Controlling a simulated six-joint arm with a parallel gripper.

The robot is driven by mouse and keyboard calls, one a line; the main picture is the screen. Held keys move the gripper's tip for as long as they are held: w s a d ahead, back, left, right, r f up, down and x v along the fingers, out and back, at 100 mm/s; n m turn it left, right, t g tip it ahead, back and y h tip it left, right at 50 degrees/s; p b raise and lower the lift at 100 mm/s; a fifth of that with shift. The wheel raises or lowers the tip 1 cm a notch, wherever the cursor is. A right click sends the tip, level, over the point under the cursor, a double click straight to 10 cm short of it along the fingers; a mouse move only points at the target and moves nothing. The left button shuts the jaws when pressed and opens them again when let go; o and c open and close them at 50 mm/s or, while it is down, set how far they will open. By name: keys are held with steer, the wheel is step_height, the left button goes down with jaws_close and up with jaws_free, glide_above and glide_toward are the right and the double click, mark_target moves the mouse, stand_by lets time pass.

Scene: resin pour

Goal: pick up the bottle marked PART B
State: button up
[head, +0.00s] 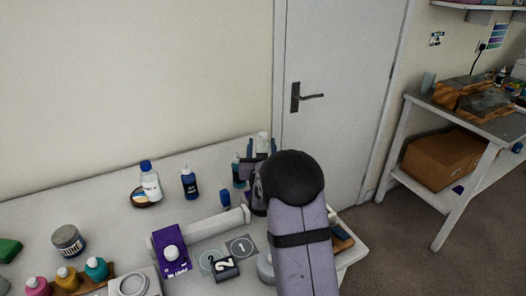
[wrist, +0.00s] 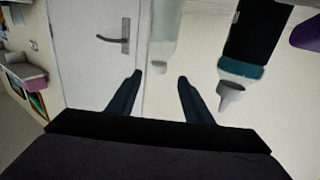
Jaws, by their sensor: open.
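No label reading PART B is legible. In the head view, a white bottle with a blue cap (head: 150,185) stands at the back of the bench, tilted label unreadable. A pale translucent bottle (head: 263,142) shows partly behind my gripper (head: 256,165). The wrist view is upside down. There the pale bottle (wrist: 165,35) points its narrow end down, just beyond the gap between my open, empty fingers (wrist: 160,75). A dark bottle with a teal collar and grey nozzle (wrist: 254,38) is right of the fingers; in the head view it (head: 238,172) is left of my gripper.
A dark blue bottle (head: 189,184) stands nearby. A white roll (head: 215,226), a purple box (head: 170,250), numbered cards (head: 241,247) and a dark jar (head: 67,240) occupy the bench (head: 110,208). Small coloured bottles (head: 67,277) stand front left. A door (head: 340,90) is behind.

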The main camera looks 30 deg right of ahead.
mark_target(263, 145)
steer(key=shift+w+d+r+p, duration=0.15)
steer(key=shift+w+d+p, duration=0.2)
steer(key=shift+w+p, duration=0.1)
steer(key=shift+p+x, duration=0.8)
steer(key=shift+x, duration=1.3)
steer(key=shift+d, duration=0.1)
steer(key=shift+c, duration=0.7)
jaws_close()
steer(key=shift+r, duration=0.1)
